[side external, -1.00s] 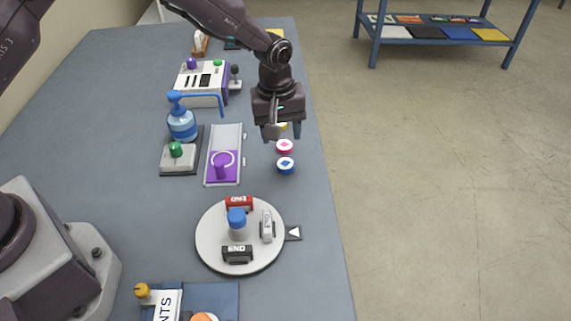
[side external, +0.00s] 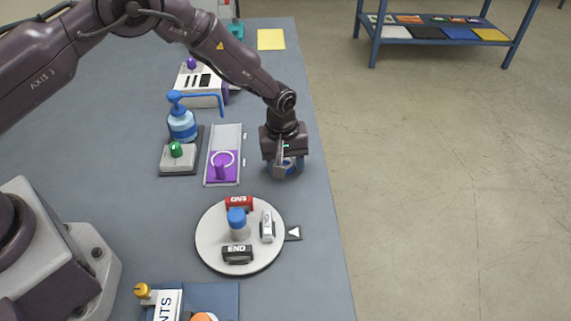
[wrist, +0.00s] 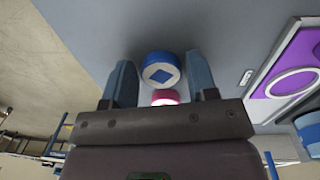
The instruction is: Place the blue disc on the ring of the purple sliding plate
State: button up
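The blue disc (wrist: 161,70) has a white top with a blue diamond. In the wrist view it sits on the table between the two fingertips, with gaps at its sides. My gripper (side external: 286,172) is open, low over the table, and hides most of the disc in the side view; its fingers also show in the wrist view (wrist: 161,76). The purple sliding plate (side external: 232,180) lies on a grey track left of my gripper and carries a white ring outline and a purple knob. It also shows at the right of the wrist view (wrist: 302,49).
A pink disc (wrist: 163,97) lies close behind the blue one, partly hidden by my gripper. A round white turntable (side external: 215,252) with stamps stands nearer the camera. A blue pump bottle (side external: 182,125) and a green-knobbed box (side external: 177,158) stand left of the track. The table's right edge is close.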

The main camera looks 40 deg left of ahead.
jog(key=c, duration=0.7)
jog(key=shift+r, duration=0.15)
